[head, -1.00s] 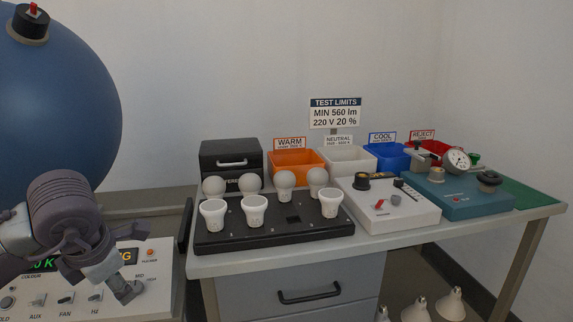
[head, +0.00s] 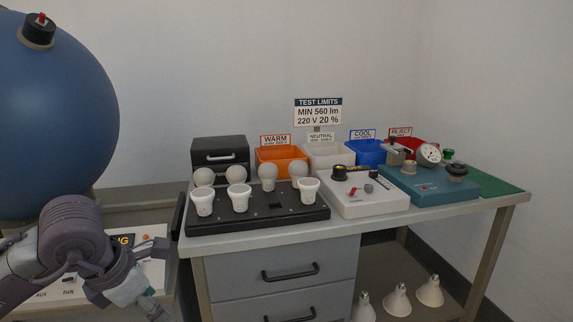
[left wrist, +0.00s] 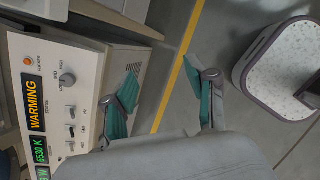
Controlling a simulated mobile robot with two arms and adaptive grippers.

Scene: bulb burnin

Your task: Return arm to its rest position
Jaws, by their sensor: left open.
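My left arm comes in at the lower left of the head view, and its gripper (head: 152,306) reaches the bottom edge in front of the white control box (head: 153,268). In the left wrist view the two teal-padded fingers of this gripper (left wrist: 165,96) are spread apart with nothing between them. Below them is grey floor with a yellow line. The control box also shows in that view, with its display reading WARMING (left wrist: 35,103) and knobs and switches beside the left finger. My right gripper is in neither view.
A large blue sphere (head: 55,110) stands at the left. The bench holds a black bulb tray (head: 255,222), an orange bin (head: 282,162), a white tester (head: 365,200) and a teal tester (head: 430,195). Several lamps (head: 397,300) are underneath.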

